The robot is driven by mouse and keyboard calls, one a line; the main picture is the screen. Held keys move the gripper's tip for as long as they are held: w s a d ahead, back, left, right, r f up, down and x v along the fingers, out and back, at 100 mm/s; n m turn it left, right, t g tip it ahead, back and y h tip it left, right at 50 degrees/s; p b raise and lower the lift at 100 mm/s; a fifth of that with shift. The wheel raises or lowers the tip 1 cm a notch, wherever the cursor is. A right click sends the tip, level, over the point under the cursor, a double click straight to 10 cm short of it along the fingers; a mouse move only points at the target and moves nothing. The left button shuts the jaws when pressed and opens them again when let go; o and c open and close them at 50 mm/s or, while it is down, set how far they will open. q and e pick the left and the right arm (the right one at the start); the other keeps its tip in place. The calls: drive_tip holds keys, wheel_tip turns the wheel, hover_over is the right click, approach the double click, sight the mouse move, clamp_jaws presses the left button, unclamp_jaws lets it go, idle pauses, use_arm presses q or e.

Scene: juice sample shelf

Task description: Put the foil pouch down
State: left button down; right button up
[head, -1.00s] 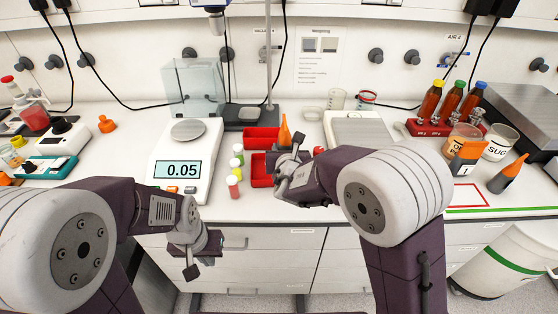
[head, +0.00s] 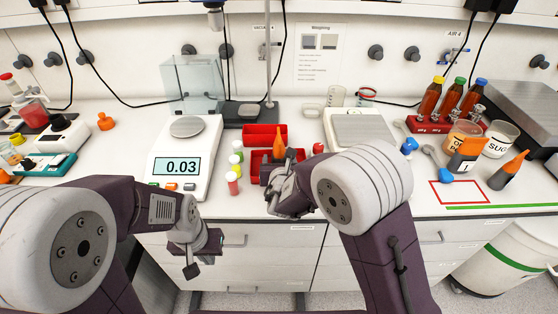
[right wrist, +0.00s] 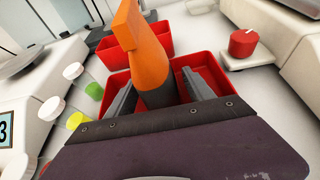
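The foil pouch, orange on top and dark grey below, stands in a red bin (head: 265,136) area at the middle of the bench; its orange top (head: 279,146) shows in the head view. In the right wrist view the pouch (right wrist: 148,55) leans slightly, its lower part inside the red bin. My right gripper (right wrist: 158,92) is around it with fingers apart, and red bin shows between each finger and the pouch. The pouch's base is hidden by my gripper. My left gripper (head: 203,256) hangs empty in front of the bench edge, its fingers apart.
A balance (head: 185,150) reading 0.03 stands left of the bins, with small capped vials (head: 233,183) between. A second balance (head: 358,128) is to the right.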

drive_tip(key=shift+r, duration=0.1)
drive_tip(key=shift+r+p, duration=0.2)
drive_tip(key=shift+p, duration=0.1)
drive_tip(key=v, duration=1.2)
drive_tip(key=shift+s+f, duration=0.1)
drive_tip(key=shift+f, duration=0.05)
